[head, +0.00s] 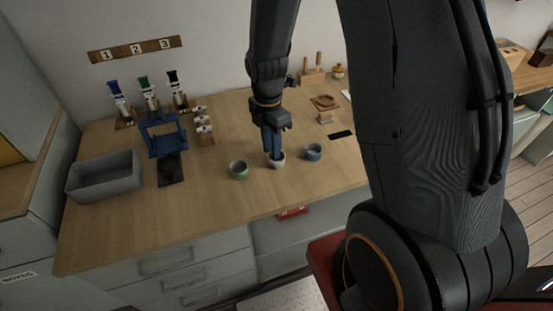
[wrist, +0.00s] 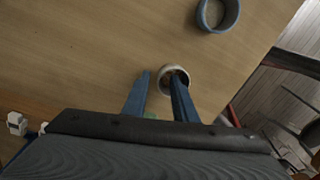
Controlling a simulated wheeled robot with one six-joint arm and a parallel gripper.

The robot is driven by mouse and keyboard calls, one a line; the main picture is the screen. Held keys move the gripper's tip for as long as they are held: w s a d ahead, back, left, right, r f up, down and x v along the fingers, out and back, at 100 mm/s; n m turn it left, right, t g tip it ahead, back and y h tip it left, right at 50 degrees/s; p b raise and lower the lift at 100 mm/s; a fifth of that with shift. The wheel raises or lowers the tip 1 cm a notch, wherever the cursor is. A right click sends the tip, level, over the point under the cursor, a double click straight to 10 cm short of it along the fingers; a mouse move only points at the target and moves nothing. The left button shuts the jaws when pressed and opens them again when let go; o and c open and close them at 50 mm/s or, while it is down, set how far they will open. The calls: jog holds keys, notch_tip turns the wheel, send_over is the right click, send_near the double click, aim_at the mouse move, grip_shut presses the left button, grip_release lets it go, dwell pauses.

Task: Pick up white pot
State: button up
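The white pot (head: 276,162) stands upright on the wooden worktop, between a green pot (head: 238,170) and a blue pot (head: 313,152). My gripper (head: 273,152) points down at the white pot, its blue fingers reaching its rim. In the wrist view my gripper (wrist: 160,75) has its fingers apart. One finger is over or inside the mouth of the white pot (wrist: 166,72), and the other is outside, on its left. The near wall of the pot is partly hidden by a finger. I cannot tell whether either finger touches it.
The blue pot also shows in the wrist view (wrist: 217,27). A grey bin (head: 105,181) stands at the left, near a blue stand (head: 163,135) and several brush holders. A dark flat piece (head: 341,134) lies right of the pots. The worktop front is clear.

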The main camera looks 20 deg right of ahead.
jog(key=shift+f, duration=0.1)
grip_shut()
dwell(0.3)
